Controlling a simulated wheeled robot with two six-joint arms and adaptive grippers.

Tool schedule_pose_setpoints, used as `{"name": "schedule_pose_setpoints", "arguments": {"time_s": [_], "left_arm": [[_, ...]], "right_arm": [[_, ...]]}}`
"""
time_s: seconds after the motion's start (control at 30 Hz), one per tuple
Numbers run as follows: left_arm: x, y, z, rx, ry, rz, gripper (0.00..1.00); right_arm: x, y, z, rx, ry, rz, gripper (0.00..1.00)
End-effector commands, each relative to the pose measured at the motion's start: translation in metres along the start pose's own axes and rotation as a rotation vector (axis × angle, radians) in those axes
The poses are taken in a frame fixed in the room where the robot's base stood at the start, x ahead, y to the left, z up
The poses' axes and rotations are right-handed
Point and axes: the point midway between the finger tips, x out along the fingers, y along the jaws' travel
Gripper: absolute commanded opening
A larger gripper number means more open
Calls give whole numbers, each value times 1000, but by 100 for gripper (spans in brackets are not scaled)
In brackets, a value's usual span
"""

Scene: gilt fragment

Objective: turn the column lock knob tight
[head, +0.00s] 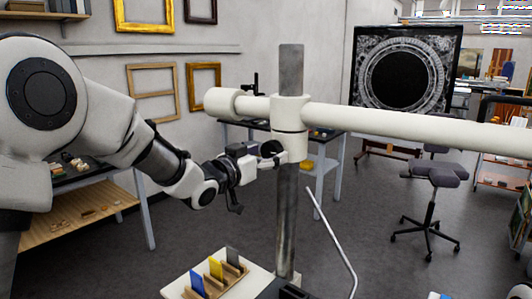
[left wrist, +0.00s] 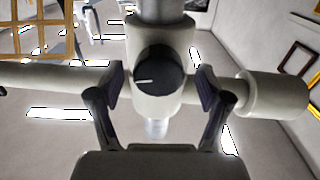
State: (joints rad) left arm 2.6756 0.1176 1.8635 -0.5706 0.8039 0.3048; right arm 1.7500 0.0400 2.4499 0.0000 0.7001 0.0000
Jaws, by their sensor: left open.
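The column lock knob (left wrist: 158,72) is a round black knob with a white line across its left half, set on the pale collar (head: 290,113) of the grey column (head: 287,215). My left gripper (head: 264,156) is beside the collar in the head view. In the left wrist view its two dark fingers are spread, one on each side of the knob, with a gap between each finger and the knob. In the head view the knob is hard to tell apart from the dark fingers. My right gripper is out of view.
A pale horizontal boom (head: 420,129) passes through the collar and runs to the right. Below stands a holder with coloured cards (head: 215,268) near the column's foot. A bent grey rod (head: 333,240) rises right of the column. A stool (head: 436,180) stands farther back on open floor.

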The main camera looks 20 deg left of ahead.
Motion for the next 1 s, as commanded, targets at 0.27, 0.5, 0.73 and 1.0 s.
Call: {"name": "schedule_pose_setpoints", "arguments": {"time_s": [0.27,0.5,0.73,1.0], "left_arm": [[0,0,0,0,-1,0,17],[0,0,1,8,-1,0,17],[0,0,4,73,-2,-1,17],[0,-1,6,257,0,-1,17]], "right_arm": [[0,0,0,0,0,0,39],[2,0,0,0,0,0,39],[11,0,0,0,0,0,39],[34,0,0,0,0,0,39]]}}
